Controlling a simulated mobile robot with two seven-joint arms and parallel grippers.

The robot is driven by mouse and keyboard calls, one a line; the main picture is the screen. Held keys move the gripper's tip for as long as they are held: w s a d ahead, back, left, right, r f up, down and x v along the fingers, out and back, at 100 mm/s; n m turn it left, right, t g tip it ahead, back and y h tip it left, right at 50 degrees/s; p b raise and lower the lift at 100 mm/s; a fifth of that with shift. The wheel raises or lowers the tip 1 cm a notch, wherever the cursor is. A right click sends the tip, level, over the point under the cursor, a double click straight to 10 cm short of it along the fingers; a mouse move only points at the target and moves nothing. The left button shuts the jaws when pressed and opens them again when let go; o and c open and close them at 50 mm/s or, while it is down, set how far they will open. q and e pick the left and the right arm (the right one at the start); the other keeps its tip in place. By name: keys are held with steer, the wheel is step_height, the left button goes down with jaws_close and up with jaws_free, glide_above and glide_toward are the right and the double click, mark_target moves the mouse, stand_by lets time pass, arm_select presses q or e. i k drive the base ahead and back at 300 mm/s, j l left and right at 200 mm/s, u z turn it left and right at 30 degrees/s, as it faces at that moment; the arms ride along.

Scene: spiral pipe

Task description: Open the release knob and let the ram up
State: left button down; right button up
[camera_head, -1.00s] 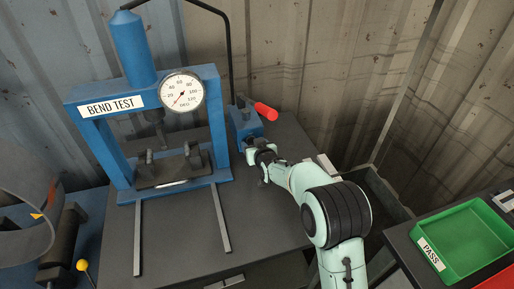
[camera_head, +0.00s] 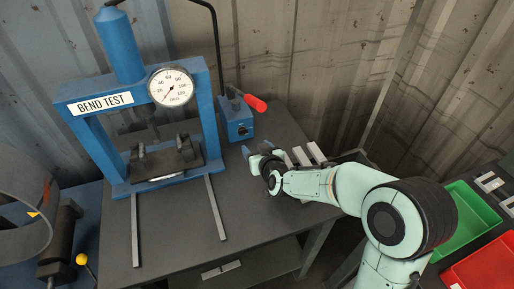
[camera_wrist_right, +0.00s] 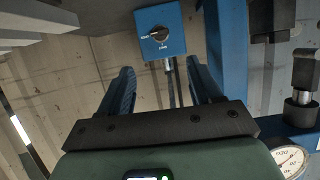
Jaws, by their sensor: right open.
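The blue press (camera_head: 118,95) carries a "BEND TEST" label and a round gauge (camera_head: 171,87), its needle at the low end of the dial. The dark ram (camera_head: 150,130) hangs inside the frame above the supports. The blue pump box (camera_head: 238,127) with a red-handled lever stands right of the press. The release knob (camera_wrist_right: 160,33) is a dark pointer on the box face, turned to the left in the wrist view; its small labels are hard to read. My right gripper (camera_head: 256,151) is open and empty, in front of the box and apart from the knob.
Pale metal bars (camera_head: 303,155) lie at the table's right edge, close to my right gripper. A green tray (camera_head: 470,215) and a red tray (camera_head: 485,268) stand at the right. Two rails (camera_head: 215,208) run forward from the press. The front middle of the grey table is clear.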

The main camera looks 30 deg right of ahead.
mark_target(242, 131)
steer(key=k+j, duration=0.15)
steer(key=k, duration=0.35)
steer(key=k+j, duration=0.2)
steer(key=k, duration=0.25)
